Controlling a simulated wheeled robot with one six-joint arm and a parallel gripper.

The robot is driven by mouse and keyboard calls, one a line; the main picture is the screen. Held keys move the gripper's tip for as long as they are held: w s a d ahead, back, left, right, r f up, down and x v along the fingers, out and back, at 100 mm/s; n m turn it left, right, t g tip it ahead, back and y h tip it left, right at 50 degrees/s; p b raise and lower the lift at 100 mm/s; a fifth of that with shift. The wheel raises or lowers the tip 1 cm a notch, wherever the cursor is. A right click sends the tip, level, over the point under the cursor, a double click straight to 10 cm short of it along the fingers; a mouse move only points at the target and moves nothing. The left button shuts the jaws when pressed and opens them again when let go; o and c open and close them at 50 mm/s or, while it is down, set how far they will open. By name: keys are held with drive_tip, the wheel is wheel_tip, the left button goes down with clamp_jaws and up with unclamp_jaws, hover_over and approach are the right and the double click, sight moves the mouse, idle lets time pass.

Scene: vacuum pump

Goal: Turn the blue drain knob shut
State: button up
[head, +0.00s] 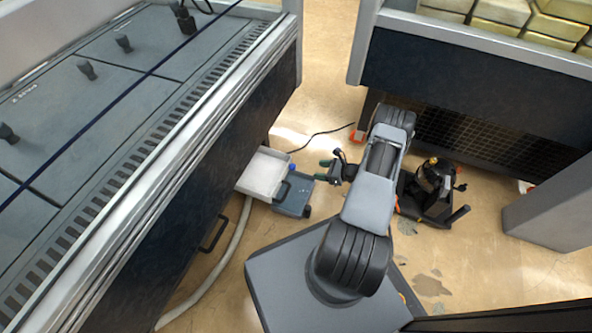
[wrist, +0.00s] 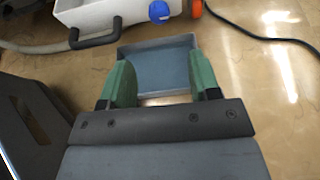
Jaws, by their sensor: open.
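The blue drain knob (wrist: 159,11) sits on the near side of a white tank (wrist: 98,18) at the top of the wrist view. In the head view the knob (head: 292,167) is a small blue spot beside the white tank (head: 265,174). Its turn position cannot be told. My gripper (head: 322,171) is to the right of the knob, apart from it. In the wrist view my gripper (wrist: 160,75) has two green fingers spread apart with nothing between them. A shallow blue-grey tray (wrist: 125,58) lies on the floor below the knob, beyond the fingertips.
A long dark bench (head: 200,160) stands on the left, partly over the tank. A pale hose (head: 236,245) and a black cable (head: 318,134) lie on the floor. An orange part (wrist: 196,9) is right of the knob. Black equipment (head: 432,185) stands right of my arm.

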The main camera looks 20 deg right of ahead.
sight(295, 168)
drive_tip(key=b+x, duration=0.4)
drive_tip(key=x, duration=0.8)
drive_tip(key=shift+s, duration=0.15)
drive_tip(key=c, duration=0.9)
